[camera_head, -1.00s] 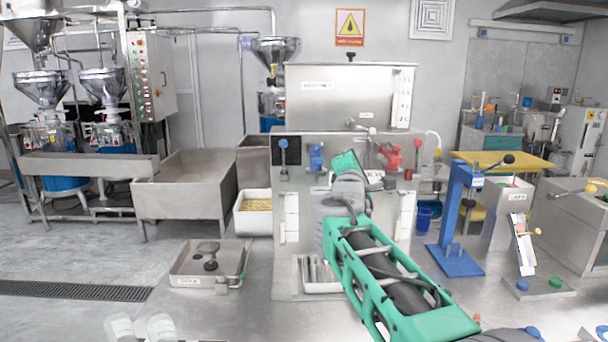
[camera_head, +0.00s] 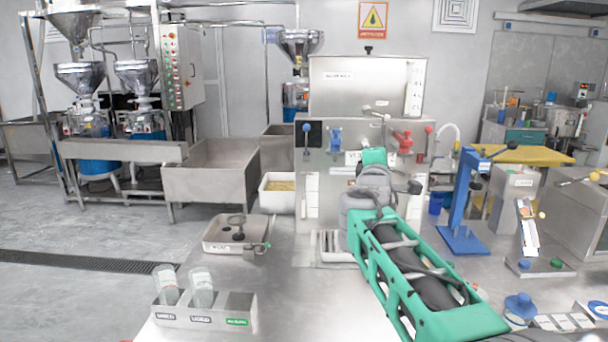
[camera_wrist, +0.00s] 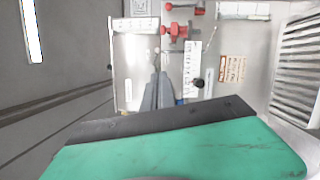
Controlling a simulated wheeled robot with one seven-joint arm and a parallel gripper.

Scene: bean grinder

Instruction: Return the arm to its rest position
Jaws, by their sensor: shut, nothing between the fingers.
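My arm (camera_head: 410,265), green and dark grey, reaches from the lower right of the head view toward the steel machine in the middle. Its green hand end (camera_head: 373,157) is in front of the machine's front panel; the fingers are hidden there. In the wrist view my gripper (camera_wrist: 159,73) shows as two grey fingers close together, shut with nothing held. They point toward a steel panel with red valve fittings (camera_wrist: 177,30).
The steel machine (camera_head: 366,86) has blue and red fittings on its front. A blue stand (camera_head: 464,205) is to the right of my arm. A tray (camera_head: 237,234) and a labelled bin with two bottles (camera_head: 205,315) are to the left. Bare steel counter (camera_head: 300,300) lies between.

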